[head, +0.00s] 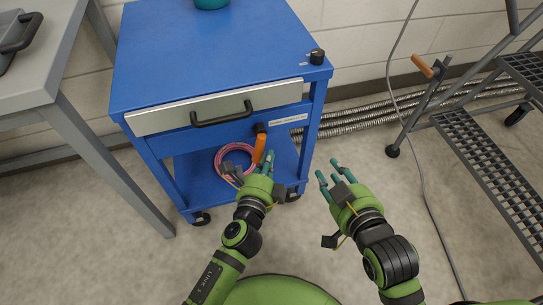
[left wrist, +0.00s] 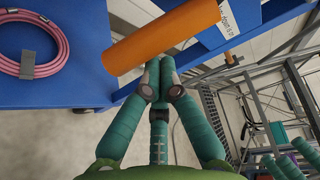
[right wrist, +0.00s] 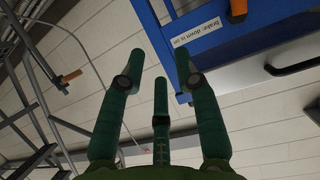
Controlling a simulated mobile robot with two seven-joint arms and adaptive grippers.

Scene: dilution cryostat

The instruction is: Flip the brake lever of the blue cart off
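The blue cart (head: 210,50) stands ahead, with a silver drawer front. Its orange brake lever (head: 259,148) hangs down from a black pivot below the drawer, beside a white label (head: 290,119). In the right wrist view the label (right wrist: 195,38) reads "brake: down is on". My left gripper (head: 264,160) is at the lever's lower end. In the left wrist view its fingertips are drawn together right by the lever (left wrist: 160,38); I cannot tell whether they touch it. My right gripper (head: 335,178) is open and empty, right of the cart.
A pink coiled hose (head: 236,160) lies on the cart's lower shelf. A grey table (head: 45,85) stands at left. A metal stair frame (head: 490,150) with another orange handle (head: 422,66) is at right. A grey cable crosses the floor; corrugated pipes run along the wall.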

